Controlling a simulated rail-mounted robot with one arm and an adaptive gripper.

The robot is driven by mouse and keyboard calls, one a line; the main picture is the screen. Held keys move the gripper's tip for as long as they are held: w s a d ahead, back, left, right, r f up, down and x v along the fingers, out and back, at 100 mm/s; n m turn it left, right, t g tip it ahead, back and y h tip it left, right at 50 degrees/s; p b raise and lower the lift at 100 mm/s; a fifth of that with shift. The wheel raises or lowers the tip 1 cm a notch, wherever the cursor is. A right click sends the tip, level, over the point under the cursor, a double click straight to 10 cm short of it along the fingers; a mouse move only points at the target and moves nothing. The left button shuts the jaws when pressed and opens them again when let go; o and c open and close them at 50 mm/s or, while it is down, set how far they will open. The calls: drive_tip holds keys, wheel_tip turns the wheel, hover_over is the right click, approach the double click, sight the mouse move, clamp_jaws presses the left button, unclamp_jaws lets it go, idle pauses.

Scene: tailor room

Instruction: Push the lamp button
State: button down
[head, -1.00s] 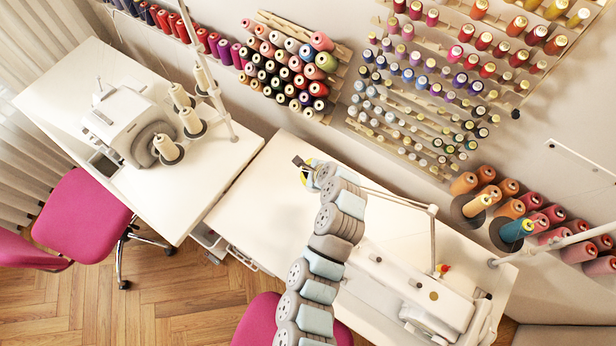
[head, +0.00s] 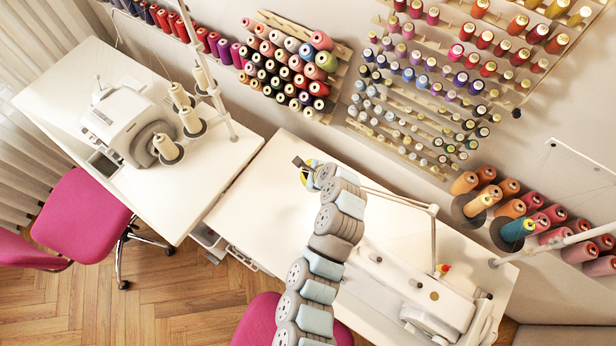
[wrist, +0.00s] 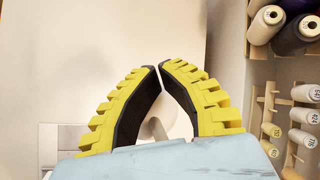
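The lamp's thin white jointed arm (head: 433,225) rises from the sewing machine on the right table and reaches left behind my arm. In the wrist view a pale, rounded shape (wrist: 180,124), seemingly the lamp head, shows between and behind my fingers. Its button cannot be made out. My gripper (wrist: 160,66) has yellow ribbed fingers with black inner pads; the tips come together, with nothing seen held between them. In the head view my gripper (head: 304,176) is mostly hidden by my wrist, over the table's upper left part. Contact with the lamp cannot be told.
The white right table (head: 255,205) bears a sewing machine (head: 415,290). A serger (head: 125,120) stands on the left table. Thread racks (head: 290,65) line the wall and show close at the right in the wrist view. Pink chairs (head: 85,215) stand in front.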

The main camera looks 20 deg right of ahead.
idle(0.4)
drive_tip(key=shift+r, duration=0.4)
drive_tip(key=shift+p, duration=0.3)
drive_tip(key=shift+r+p, duration=1.55)
drive_tip(key=shift+r, duration=1.45)
